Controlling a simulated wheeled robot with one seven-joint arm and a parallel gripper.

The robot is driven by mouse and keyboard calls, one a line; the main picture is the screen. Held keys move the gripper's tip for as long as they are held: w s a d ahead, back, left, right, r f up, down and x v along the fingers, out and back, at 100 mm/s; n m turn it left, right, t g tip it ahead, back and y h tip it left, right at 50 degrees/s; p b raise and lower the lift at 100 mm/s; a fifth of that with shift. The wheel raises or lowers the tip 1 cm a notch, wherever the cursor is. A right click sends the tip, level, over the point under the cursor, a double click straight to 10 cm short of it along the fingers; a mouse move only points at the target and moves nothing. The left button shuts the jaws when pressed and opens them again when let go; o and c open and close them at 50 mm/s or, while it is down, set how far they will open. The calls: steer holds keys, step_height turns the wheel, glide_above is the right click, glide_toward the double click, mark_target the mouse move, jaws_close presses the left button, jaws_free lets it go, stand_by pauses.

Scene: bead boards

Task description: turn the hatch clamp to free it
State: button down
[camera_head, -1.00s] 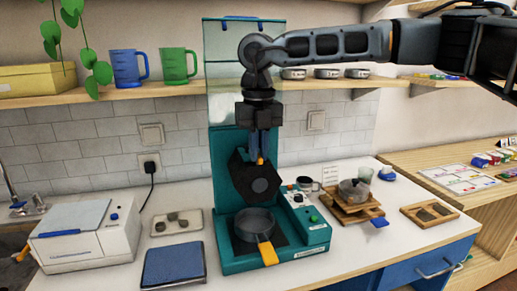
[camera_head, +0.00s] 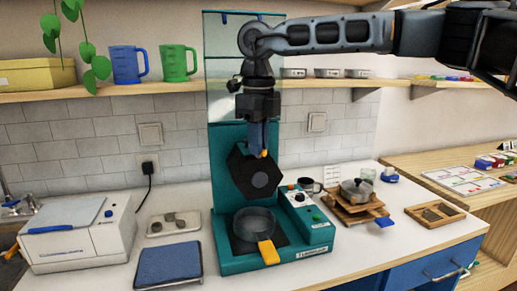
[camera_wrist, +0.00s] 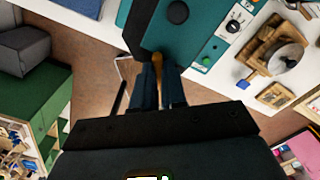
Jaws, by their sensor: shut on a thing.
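The teal machine (camera_head: 224,183) stands on the counter with a dark angular plate (camera_head: 242,178) on its front, a round disc at the plate's middle. The hatch clamp seems to be the small orange lever (camera_head: 264,154) at the plate's top; only its tip shows in the head view. My gripper (camera_head: 258,148) points down over it. In the wrist view the orange lever (camera_wrist: 158,62) sits between the two dark fingers (camera_wrist: 158,88), which are shut on it. The fingers partly hide the lever, and its pivot is hidden.
A round pan (camera_head: 254,222) with a yellow handle sits below the plate. Knobs and a green button are on the control panel (camera_head: 305,212) at right. A clear panel (camera_head: 226,110) stands behind my arm. Wooden trays (camera_head: 435,214) and a blue-topped scale (camera_head: 168,265) flank the machine.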

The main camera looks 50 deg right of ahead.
steer(key=n+b, duration=0.1)
steer(key=n, duration=0.4)
steer(key=shift+n, duration=0.3)
steer(key=n+b, duration=0.1)
steer(key=n, duration=0.3)
steer(key=shift+n, duration=0.4)
steer(key=c, duration=1.2)
jaws_free()
steer(key=shift+r+b, duration=0.45)
steer(key=shift+r, duration=3.45)
